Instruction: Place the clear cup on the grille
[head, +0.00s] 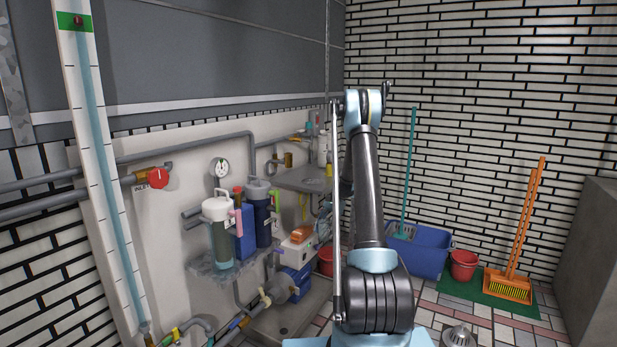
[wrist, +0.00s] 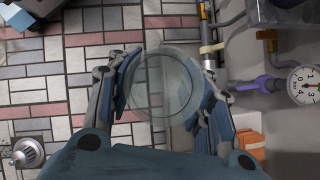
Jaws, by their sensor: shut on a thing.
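The clear cup (wrist: 163,84) shows in the wrist view as a round, see-through rim between the two fingers. My gripper (wrist: 168,88) is shut on it, one finger at each side, with the floor seen through the cup. In the head view my arm hides most of the gripper, and I cannot make out the cup there. A grey ledge (head: 290,181) with what may be a grille in its top juts from the wall panel, left of my arm. I cannot tell for sure that this is the grille.
A lower shelf (head: 212,272) holds filter canisters, and pipes and a red valve (head: 158,178) line the wall. A blue bin (head: 425,255), a red bucket (head: 464,265) and an orange broom (head: 510,284) stand at the right. A metal fitting (wrist: 28,152) is on the tiled floor.

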